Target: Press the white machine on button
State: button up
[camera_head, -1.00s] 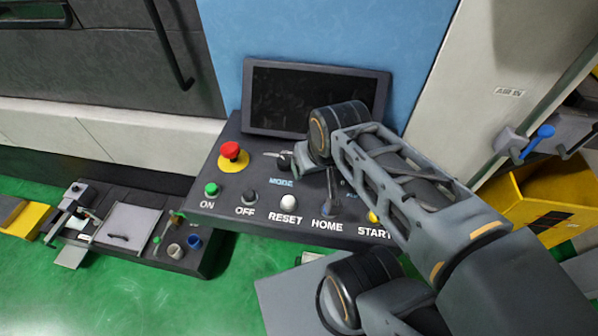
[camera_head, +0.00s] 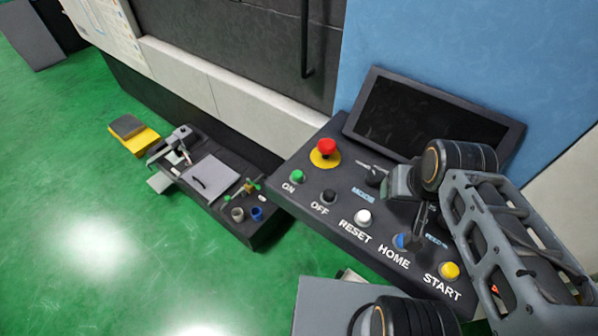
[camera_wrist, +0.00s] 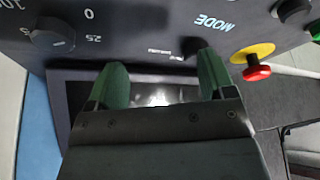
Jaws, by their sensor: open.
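The control panel (camera_head: 330,219) has a green button (camera_head: 297,176) labelled ON and a white button (camera_head: 363,217) labelled RESET. The white button stands between the black OFF button (camera_head: 328,196) and the blue HOME button (camera_head: 402,241). My gripper (camera_wrist: 162,82) is open and empty, with its two green fingers apart over the panel near the screen. In the head view my wrist hangs over the panel's right part, up and right of the white button and apart from it. The green button (camera_wrist: 316,33) shows at the wrist view's right edge; the white button is not seen there.
A red emergency button (camera_head: 327,148) on a yellow base rises near the ON button. A dark screen (camera_head: 432,115) stands behind, and the yellow START button (camera_head: 449,270) is at right. A low bench (camera_head: 216,180) with small tools lies left of the panel. Green floor is free farther left.

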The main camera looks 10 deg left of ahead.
dwell(0.4)
grip_shut()
dwell(0.5)
dwell(1.0)
